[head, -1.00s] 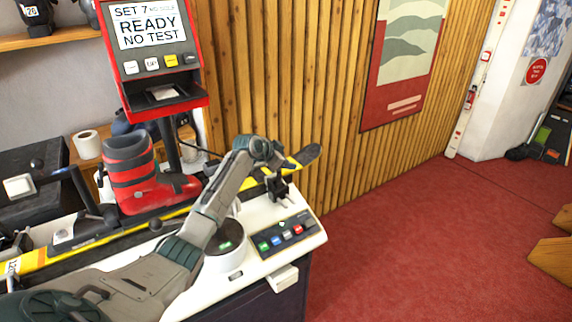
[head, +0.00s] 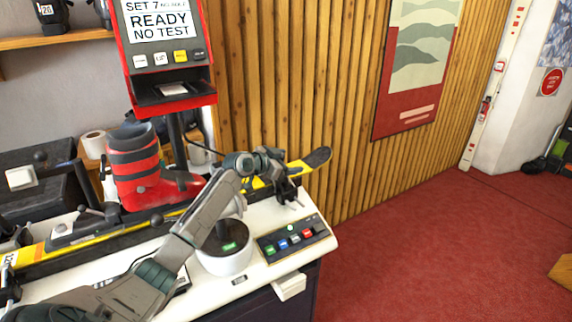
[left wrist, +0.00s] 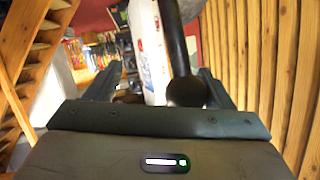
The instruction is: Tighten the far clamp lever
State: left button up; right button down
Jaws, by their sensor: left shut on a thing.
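A yellow and black ski (head: 315,160) lies along the bench. My left gripper (head: 284,188) is at its far right part, above the bench end. In the left wrist view, a black lever rod with a ball knob (left wrist: 186,92) stands between the fingers of the left gripper (left wrist: 160,85), close to the right finger. The gripper is shut on this lever. In the head view the gripper and wrist mostly hide the far clamp and its lever. My right gripper does not show.
A red and black ski boot (head: 140,180) stands on the ski. A red machine (head: 170,95) reads "READY NO TEST". A button panel (head: 293,240) and a white round dial base (head: 224,262) lie close below my left arm. The wood-slat wall (head: 300,80) is behind.

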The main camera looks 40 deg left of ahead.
pick_arm(q)
jog(key=shift+s+d+f, duration=0.1)
jog(key=shift+d+f, duration=0.4)
jog(key=shift+d, duration=0.05)
jog(key=o, duration=0.8)
jog(key=shift+s+r, duration=0.1)
jog(key=shift+o, duration=1.2)
jog(key=shift+s+d+r, duration=0.15)
jog(key=shift+d+r, duration=0.1)
jog(key=shift+d, duration=0.1)
jog(key=shift+a, duration=0.15)
jog(key=shift+c, duration=0.4)
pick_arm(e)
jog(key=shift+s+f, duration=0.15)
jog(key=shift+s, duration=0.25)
pick_arm(q)
jog(key=shift+c, duration=0.2)
jog(key=shift+a, duration=0.1)
jog(key=shift+c, duration=0.2)
